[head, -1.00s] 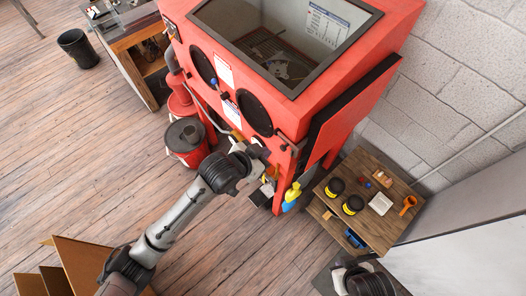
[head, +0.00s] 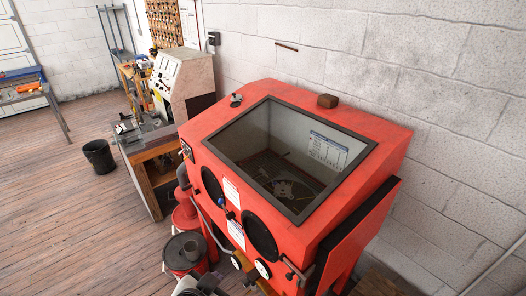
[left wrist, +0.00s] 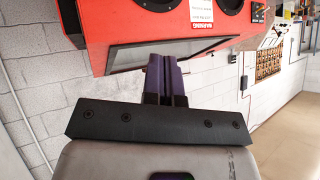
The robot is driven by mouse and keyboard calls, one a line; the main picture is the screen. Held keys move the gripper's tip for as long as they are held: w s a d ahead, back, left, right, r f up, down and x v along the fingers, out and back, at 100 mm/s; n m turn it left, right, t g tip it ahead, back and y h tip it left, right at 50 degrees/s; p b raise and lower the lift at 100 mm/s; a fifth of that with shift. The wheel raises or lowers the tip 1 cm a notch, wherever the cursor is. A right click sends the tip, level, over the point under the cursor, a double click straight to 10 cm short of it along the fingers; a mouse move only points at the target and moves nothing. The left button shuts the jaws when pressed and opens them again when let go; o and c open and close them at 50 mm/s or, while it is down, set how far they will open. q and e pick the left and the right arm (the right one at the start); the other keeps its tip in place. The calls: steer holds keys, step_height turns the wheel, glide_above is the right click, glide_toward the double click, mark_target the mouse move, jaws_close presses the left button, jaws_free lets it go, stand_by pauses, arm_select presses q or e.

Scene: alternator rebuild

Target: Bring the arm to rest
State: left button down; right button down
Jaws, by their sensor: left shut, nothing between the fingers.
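My left gripper (left wrist: 166,80) shows in the left wrist view with its two dark purple fingers together and nothing between them. Its fingertips overlap the window of the red blasting cabinet (left wrist: 112,22) in that picture; I see no contact. In the head view only a small part of my arm shows at the bottom edge, in front of the cabinet (head: 290,255), and the gripper's fingers cannot be made out. My right gripper is in neither view.
A red bucket with a dark lid (head: 185,253) stands left of the cabinet. A wooden bench (head: 152,165) with machines stands behind it, and a black bin (head: 99,155) is on the floor. The wood floor (head: 80,225) at left is clear. A block wall (head: 440,150) closes the right.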

arm_select(q)
steer(key=s+a+f+n+g+y+p, duration=0.1)
steer(key=s+a+f+n+g, duration=0.1)
steer(key=s+a+f, duration=0.5)
steer(key=s+f+n+g+y+p, duration=0.15)
steer(key=s+f, duration=0.25)
steer(key=s, duration=0.7)
steer(key=s+a+f+n+g, duration=0.2)
steer(key=s+a+f+g, duration=0.15)
steer(key=s+f, duration=0.4)
step_height(320, 180, down, 52)
steer(key=s+b, duration=0.1)
steer(key=b, duration=5.3)
steer(key=shift+f, duration=0.15)
steer(key=shift+a+m, duration=0.1)
steer(key=shift+m, duration=0.15)
